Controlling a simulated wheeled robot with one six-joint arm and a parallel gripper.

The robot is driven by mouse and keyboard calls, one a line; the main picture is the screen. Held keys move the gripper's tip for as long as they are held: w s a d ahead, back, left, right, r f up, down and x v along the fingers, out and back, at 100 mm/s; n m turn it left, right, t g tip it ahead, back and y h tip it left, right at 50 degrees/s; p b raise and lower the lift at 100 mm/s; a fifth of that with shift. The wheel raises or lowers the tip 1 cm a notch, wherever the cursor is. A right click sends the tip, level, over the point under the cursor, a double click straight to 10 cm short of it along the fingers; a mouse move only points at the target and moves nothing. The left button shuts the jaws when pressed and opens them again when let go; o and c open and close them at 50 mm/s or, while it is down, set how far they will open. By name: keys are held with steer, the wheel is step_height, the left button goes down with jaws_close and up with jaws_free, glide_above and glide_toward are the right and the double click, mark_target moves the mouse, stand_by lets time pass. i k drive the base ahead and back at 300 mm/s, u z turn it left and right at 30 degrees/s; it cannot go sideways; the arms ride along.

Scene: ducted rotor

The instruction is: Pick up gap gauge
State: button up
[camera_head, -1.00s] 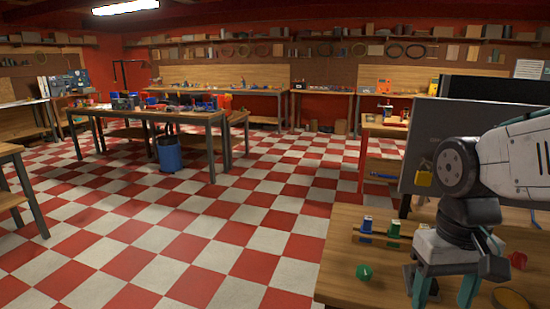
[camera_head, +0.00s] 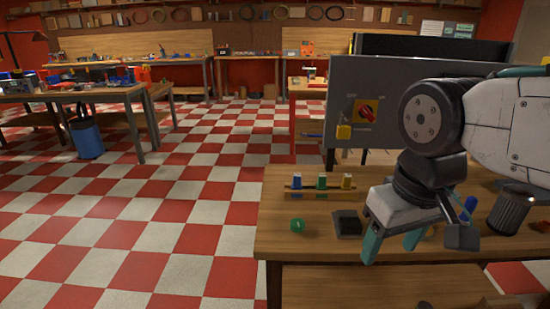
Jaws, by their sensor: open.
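No object can be told for certain as the gap gauge. A small wooden rack (camera_head: 318,193) on the near workbench holds a blue piece (camera_head: 296,181), a green piece (camera_head: 321,182) and a yellow-and-blue piece (camera_head: 346,182) upright in a row. Each has a pale top. My gripper (camera_head: 393,246) hangs over the bench to the right of the rack and nearer the camera. Its teal fingers point down, spread apart, with nothing between them. My wrist and arm hide part of the bench behind them.
On the near workbench (camera_head: 300,246) lie a green round piece (camera_head: 297,225), a black block (camera_head: 348,223), a dark ribbed cup (camera_head: 510,210) and a partly hidden blue item (camera_head: 469,205). A grey panel with a red switch (camera_head: 366,112) stands behind. Checkered floor is open at left.

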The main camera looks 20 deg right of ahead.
mark_target(321, 184)
steer(key=u, duration=1.95)
steer(key=i, duration=1)
steer(key=z, duration=2.95)
steer(key=i, duration=0.5)
steer(key=u, duration=0.05)
